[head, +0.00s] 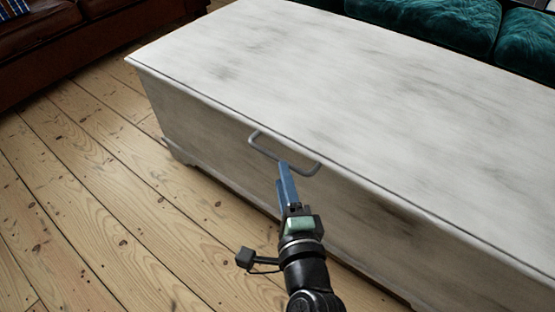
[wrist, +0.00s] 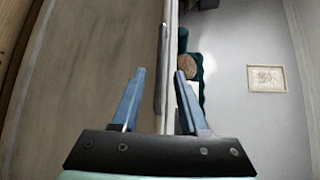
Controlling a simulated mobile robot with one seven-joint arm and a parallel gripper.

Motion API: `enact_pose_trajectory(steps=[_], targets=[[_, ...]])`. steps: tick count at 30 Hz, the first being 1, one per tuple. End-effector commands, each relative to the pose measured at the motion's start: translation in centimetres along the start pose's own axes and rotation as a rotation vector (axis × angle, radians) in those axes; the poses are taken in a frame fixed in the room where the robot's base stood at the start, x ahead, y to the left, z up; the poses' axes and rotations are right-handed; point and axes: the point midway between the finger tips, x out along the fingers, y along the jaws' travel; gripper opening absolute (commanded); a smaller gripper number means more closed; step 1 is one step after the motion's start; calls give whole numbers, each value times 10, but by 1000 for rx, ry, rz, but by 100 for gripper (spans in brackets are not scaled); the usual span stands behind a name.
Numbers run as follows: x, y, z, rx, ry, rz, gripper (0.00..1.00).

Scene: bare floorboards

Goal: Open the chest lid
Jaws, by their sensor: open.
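The chest (head: 300,85) is long, whitish and weathered, and its lid lies closed. A grey bar handle (head: 262,150) sticks out from its front near the lid edge. My gripper (head: 284,168) is at the right part of the handle in the head view, its blue fingers pointing at it. In the wrist view my gripper (wrist: 160,74) is open, with the handle (wrist: 162,70) seen between the two fingers and the chest front (wrist: 85,70) on the left. I cannot tell whether a finger touches the handle.
A brown leather sofa (head: 90,40) stands at the upper left and a teal furry sofa (head: 430,15) behind the chest. Bare floorboards (head: 80,190) lie free on the left and in front. A framed picture (wrist: 280,78) hangs on the wall.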

Motion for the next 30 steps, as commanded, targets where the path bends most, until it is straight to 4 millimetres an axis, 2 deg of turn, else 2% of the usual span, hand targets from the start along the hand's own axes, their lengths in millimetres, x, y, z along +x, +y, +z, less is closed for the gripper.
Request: enact_pose_trajectory(steps=[1, 6, 12, 25, 26, 30], targets=[[11, 2, 0, -2, -1, -3, 44], [40, 2, 0, -3, -1, -2, 44], [62, 2, 0, -2, -1, -1, 44], [69, 0, 0, -1, 0, 1, 44], [69, 0, 0, -1, 0, 1, 40], [69, 0, 0, -1, 0, 0, 15]])
